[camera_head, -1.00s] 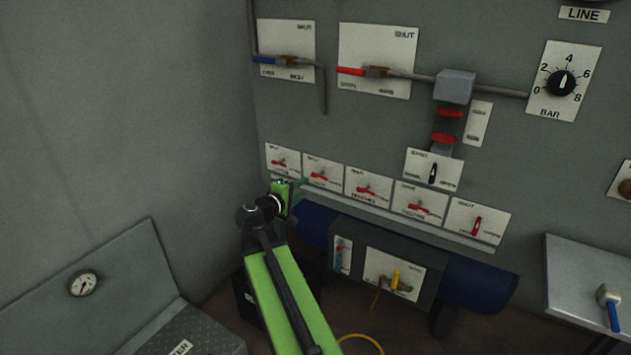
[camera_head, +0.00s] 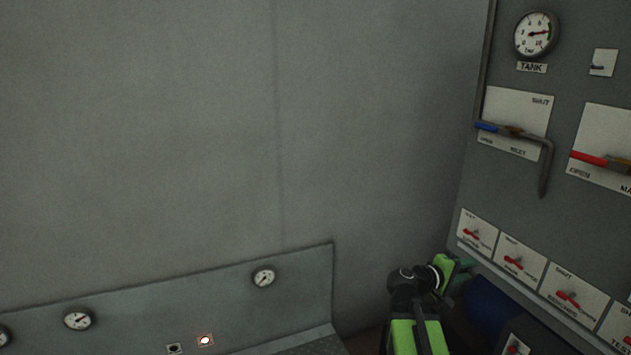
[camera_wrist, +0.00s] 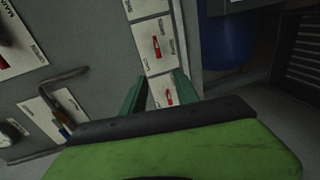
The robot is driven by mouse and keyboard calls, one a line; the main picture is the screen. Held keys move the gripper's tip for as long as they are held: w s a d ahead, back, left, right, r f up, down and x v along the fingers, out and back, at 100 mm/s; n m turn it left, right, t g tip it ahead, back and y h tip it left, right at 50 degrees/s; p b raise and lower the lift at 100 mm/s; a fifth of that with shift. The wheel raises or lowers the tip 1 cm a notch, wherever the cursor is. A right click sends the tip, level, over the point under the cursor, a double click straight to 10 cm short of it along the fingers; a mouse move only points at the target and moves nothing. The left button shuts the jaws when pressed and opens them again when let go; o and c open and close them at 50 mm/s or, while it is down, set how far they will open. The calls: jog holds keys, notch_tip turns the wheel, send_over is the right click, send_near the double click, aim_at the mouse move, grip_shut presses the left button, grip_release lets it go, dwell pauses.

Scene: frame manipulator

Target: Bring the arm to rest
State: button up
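My green arm shows at the lower right of the head view, with my gripper (camera_head: 462,268) just below the leftmost small red-lever plate (camera_head: 476,234) of the wall panel. In the wrist view my gripper (camera_wrist: 158,82) has two dark green fingers standing apart, with nothing held between them. A red lever (camera_wrist: 168,97) on a white plate shows between and beyond the fingers. Whether the fingers touch the panel cannot be told.
The panel carries a blue-handled valve (camera_head: 487,127), a red-handled valve (camera_head: 590,159) and a TANK gauge (camera_head: 536,35). A blue cylinder (camera_wrist: 228,45) lies under the lever row.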

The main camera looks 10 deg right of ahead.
jog(key=w+a+f+y, duration=0.1)
jog(key=a+f+y, duration=0.3)
jog(key=a, duration=0.5)
jog(key=w+a+f+y, duration=0.2)
jog(key=a+f, duration=0.5)
jog(key=a, duration=0.1)
jog(key=s+a+f+m+g+y, duration=0.15)
jog(key=s+a+f+y, duration=0.25)
jog(key=a, duration=0.5)
jog(key=s+a+f+m+g+y, duration=0.1)
jog(key=s+a+f+g+y, duration=0.25)
jog(key=a, duration=0.65)
notch_tip(320, 180, up, 26)
jog(key=t+y+p, duration=0.1)
jog(key=p, duration=2.5)
jog(key=shift+s+a+y+p, duration=0.3)
jog(key=shift+a+y, duration=0.05)
